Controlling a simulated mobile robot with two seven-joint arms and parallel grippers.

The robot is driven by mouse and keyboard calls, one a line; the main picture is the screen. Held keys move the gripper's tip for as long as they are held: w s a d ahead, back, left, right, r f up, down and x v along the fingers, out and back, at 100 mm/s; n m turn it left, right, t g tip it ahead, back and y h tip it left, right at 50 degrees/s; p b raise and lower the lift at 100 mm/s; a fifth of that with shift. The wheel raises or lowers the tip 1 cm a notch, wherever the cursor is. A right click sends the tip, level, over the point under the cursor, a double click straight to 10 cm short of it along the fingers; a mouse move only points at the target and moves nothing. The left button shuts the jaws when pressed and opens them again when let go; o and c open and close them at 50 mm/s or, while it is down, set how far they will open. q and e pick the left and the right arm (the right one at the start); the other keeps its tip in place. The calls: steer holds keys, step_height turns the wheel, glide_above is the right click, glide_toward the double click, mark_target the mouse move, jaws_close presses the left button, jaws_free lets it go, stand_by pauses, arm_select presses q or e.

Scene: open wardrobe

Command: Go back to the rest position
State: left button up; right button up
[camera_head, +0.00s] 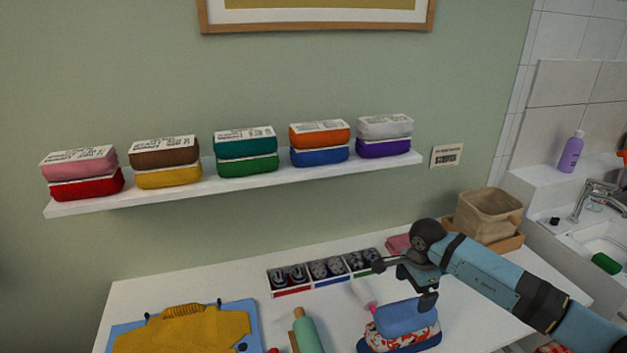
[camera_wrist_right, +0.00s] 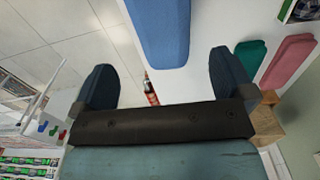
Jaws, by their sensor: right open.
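My right gripper (camera_head: 403,282) hangs over the right part of the white table, its arm coming in from the right. In the right wrist view its two fingers (camera_wrist_right: 164,82) are spread apart with nothing held between them. Below it in the head view is a stack with a blue soft block (camera_head: 402,316) on top, a patterned layer and a dark blue base. A blue surface (camera_wrist_right: 162,30) also shows beyond the fingers in the wrist view. My left gripper is not in view.
A white wall shelf (camera_head: 290,180) holds several pairs of stacked coloured packs. The table (camera_head: 235,285) holds a yellow garment (camera_head: 185,332) on a blue board, a compartment tray (camera_head: 325,283), a green bottle-like item (camera_head: 305,330) and a beige fabric bin (camera_head: 487,214). A sink stands at right.

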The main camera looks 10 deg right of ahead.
steer(key=s+a+m+t+y, duration=0.2)
steer(key=s+a+m+y, duration=0.3)
steer(key=a, duration=0.3)
steer(key=s+a+m+t+y, duration=0.1)
steer(key=s+a+m+y, duration=0.25)
steer(key=a+y, duration=0.4)
steer(key=s+a+m+t+y, duration=0.2)
steer(key=s+a+m+y, duration=0.15)
steer(key=a+m, duration=0.45)
steer(key=s+d+f+m+t+h, duration=0.3)
steer(key=s+f+m+h, duration=0.3)
steer(key=m, duration=1.1)
steer(key=s+d+f+m+t+h, duration=0.3)
steer(key=s+f+m+h, duration=0.4)
steer(key=m, duration=1.1)
steer(key=shift+s+d+f, duration=0.5)
steer(key=shift+s+f, duration=0.15)
steer(key=shift+s, duration=0.45)
